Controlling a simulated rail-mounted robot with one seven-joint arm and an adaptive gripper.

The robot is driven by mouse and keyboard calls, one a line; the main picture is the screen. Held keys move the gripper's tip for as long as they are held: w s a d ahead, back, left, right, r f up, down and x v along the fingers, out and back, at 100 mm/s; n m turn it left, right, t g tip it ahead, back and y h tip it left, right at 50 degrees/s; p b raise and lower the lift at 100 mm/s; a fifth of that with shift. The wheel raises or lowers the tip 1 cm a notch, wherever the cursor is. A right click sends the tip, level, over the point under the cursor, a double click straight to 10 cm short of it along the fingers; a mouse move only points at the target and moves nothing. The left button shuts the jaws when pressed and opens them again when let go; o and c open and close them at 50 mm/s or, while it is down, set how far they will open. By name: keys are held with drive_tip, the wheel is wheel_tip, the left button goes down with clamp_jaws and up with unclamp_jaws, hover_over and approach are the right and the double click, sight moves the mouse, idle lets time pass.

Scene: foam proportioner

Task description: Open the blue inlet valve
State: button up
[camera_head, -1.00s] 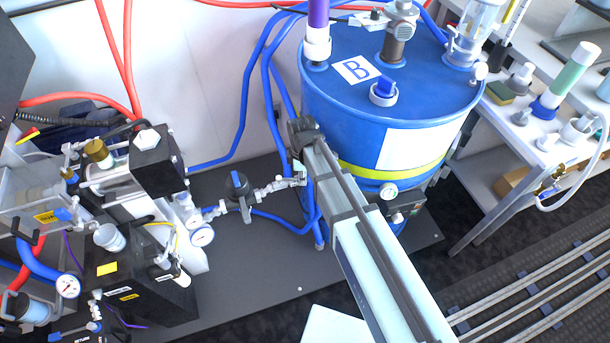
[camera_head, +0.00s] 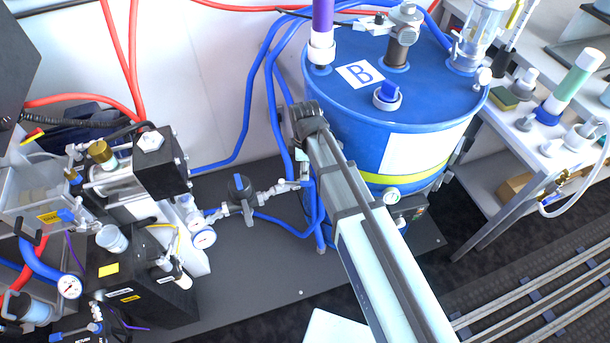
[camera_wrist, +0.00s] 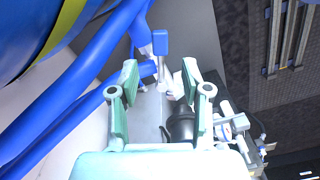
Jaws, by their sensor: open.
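A small blue valve handle (camera_wrist: 160,42) sits on a metal fitting beside thick blue hoses in the wrist view. It stands just beyond my fingertips, between their lines, and I see no contact. My gripper (camera_wrist: 160,82) is open, with its two pale green fingers apart and nothing held between them. In the head view my arm hides most of the gripper, near the inlet pipe's right end. The inlet pipe (camera_head: 268,191) runs from a black filter body (camera_head: 240,188) toward the blue drum (camera_head: 345,100).
Blue hoses (camera_head: 271,95) run close beside the drum and gripper. The pump unit (camera_head: 130,185) with gauges stands at left. A bench (camera_head: 478,150) with bottles stands at right, with floor rails (camera_head: 540,300) below it. The dark base plate (camera_head: 265,265) has bare room in front.

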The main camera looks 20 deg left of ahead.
sight(305, 182)
drive_tip(key=shift+r, duration=2.8)
